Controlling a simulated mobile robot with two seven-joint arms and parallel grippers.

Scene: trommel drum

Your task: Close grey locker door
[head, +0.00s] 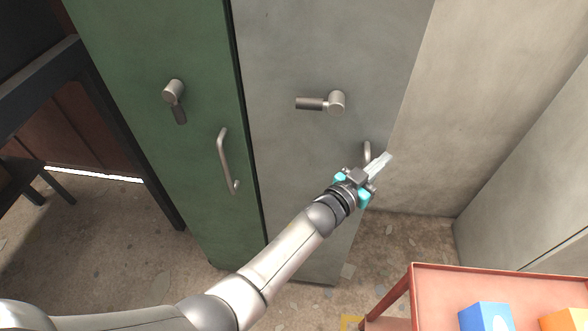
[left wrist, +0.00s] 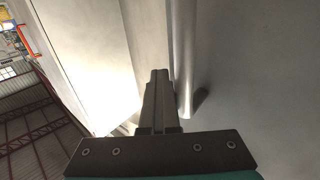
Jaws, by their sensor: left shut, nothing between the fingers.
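The grey locker door (head: 300,50) stands in the middle of the head view, right of a green door. Its lever handle (head: 322,102) points left, horizontally. Its pull handle (head: 367,153) is near the door's right edge, its lower part hidden behind my gripper. My left gripper (head: 380,165) is shut and empty, at the pull handle and the door's right edge. In the left wrist view, the shut fingers (left wrist: 156,95) are beside a vertical metal bar (left wrist: 186,60) in front of a grey surface; I cannot tell if they touch it. My right gripper is not in view.
The green door (head: 165,45) has a downward lever and a pull handle (head: 226,160). A red cart (head: 425,290) with blue and orange boxes stands at the lower right. A pale wall (head: 490,90) is right of the locker. A dark frame stands at the left.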

